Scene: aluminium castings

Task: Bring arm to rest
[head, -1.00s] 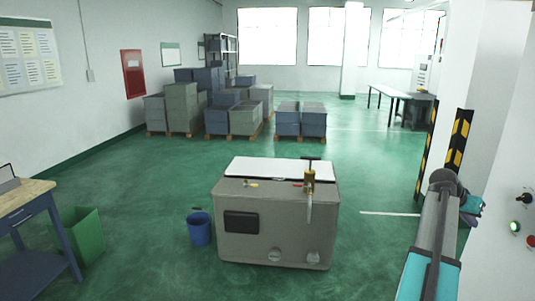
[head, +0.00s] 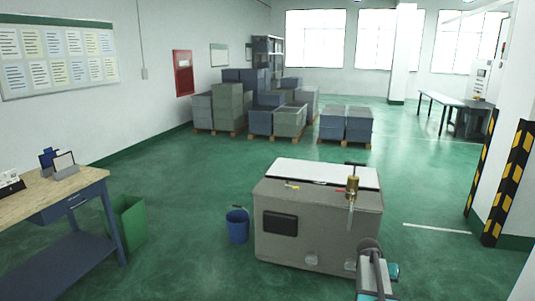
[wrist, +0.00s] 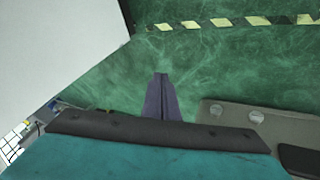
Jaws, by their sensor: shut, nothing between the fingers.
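My gripper (wrist: 160,98) shows in the wrist view as two dark grey-purple fingers lying together. It is shut and empty, above the green floor. In the head view my arm (head: 372,272) reaches in from the bottom edge, in front of the right side of the grey cabinet (head: 285,245). I cannot make out the fingers there. In the wrist view a corner of the grey cabinet (wrist: 285,125), with round fittings, lies to the right of the fingers, apart from them.
A blue bucket (head: 238,226) stands left of the cabinet. A wooden-topped workbench (head: 45,198) and a green bin (head: 128,222) are at left. Stacked crates (head: 290,118) stand behind. A striped pillar edge (head: 513,180) is at right. Green floor is clear between.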

